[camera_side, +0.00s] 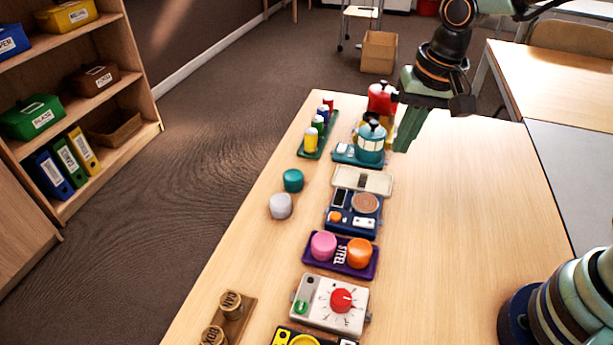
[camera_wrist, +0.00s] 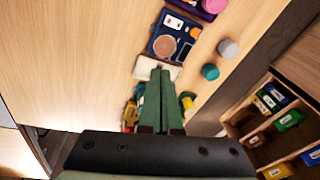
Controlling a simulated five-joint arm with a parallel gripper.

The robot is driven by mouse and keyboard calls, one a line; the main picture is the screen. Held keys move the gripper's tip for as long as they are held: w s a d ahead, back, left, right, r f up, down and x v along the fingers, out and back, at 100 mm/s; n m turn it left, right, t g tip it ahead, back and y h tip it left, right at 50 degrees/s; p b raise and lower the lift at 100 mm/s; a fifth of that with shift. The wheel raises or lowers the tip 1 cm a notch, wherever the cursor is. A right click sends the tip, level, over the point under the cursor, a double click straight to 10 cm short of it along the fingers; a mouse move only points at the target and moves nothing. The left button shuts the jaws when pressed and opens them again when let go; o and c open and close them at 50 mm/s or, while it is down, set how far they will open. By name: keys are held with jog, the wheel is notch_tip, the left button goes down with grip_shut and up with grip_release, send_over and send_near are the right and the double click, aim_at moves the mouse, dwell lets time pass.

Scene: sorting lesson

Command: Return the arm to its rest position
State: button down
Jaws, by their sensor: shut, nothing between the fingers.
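My gripper (camera_side: 406,132) hangs above the far part of the wooden table (camera_side: 452,220), right beside a red object and a teal pot-like device. In the wrist view its green fingers (camera_wrist: 157,92) are together with nothing between them. The arm is stretched out over the table's far end, and its striped base shows at the lower right.
The table's right side is clear.

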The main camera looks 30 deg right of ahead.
jog(key=s+d+r+n+t, duration=0.3)
jog(key=s+d+r+n, duration=0.2)
jog(key=d, duration=0.3)
jog(key=shift+s+d+r+n+h, duration=0.3)
jog(key=shift+s+d+r, duration=0.05)
jog(key=shift+r, duration=0.5)
